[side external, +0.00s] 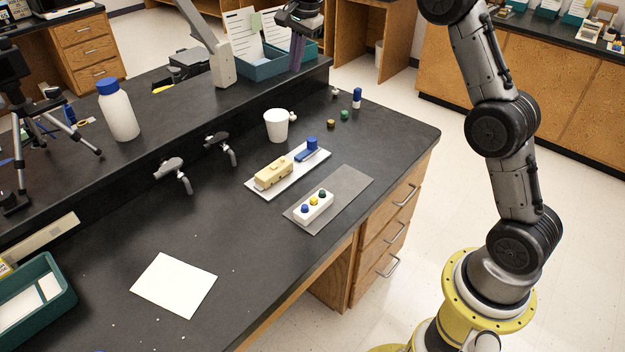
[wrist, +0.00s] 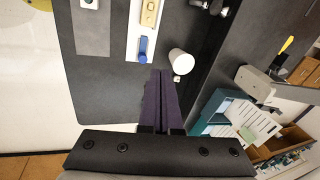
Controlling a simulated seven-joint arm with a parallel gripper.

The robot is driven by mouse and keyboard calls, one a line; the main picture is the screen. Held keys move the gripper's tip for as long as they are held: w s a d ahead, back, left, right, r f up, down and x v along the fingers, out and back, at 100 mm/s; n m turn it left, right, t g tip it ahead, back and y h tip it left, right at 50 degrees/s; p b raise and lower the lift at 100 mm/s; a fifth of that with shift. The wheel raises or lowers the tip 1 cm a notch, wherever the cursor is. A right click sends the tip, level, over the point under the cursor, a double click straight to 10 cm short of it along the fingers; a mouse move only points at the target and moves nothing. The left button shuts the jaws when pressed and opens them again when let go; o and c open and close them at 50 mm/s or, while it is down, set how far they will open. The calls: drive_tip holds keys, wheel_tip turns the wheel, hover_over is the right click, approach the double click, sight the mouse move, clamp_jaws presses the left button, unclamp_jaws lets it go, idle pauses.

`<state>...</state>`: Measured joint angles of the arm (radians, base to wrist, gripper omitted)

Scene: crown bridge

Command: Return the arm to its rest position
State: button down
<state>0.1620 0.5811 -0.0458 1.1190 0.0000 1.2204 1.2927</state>
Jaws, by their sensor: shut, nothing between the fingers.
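My gripper (side external: 296,68) is at the top of the side external view, raised near the back ledge, with its dark purple fingers pointing down. In the wrist view the fingers (wrist: 160,74) lie together, shut and empty. My arm rises on the right from its yellow base and leaves the top of the side external picture. The gripper is apart from the things on the black bench (side external: 240,270).
A white cup (side external: 277,126) stands near a white tray (side external: 262,191) with a beige block (side external: 274,173) and a blue piece (side external: 308,150). A white block with coloured knobs (side external: 314,207) sits on a grey mat (side external: 349,187). A teal organiser (side external: 262,67) is beside the gripper.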

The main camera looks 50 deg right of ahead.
drive_tip(key=s+a+r+n+t, duration=0.1)
drive_tip(key=s+a+r+n, duration=0.1)
drive_tip(key=s+r, duration=0.35)
drive_tip(key=s+a+r+n+t, duration=0.1)
drive_tip(key=s+a+r+n, duration=0.15)
drive_tip(key=s, duration=0.65)
drive_tip(key=s+a+r+n+t, duration=0.1)
drive_tip(key=s+a+r, duration=0.25)
drive_tip(key=s, duration=0.35)
drive_tip(key=s+a+f+n, duration=0.1)
drive_tip(key=s+f+n, duration=1)
drive_tip(key=s, duration=0.7)
wheel_tip(320, 180, down, 2)
drive_tip(key=shift+s+f+y, duration=0.2)
drive_tip(key=shift+y, duration=0.1)
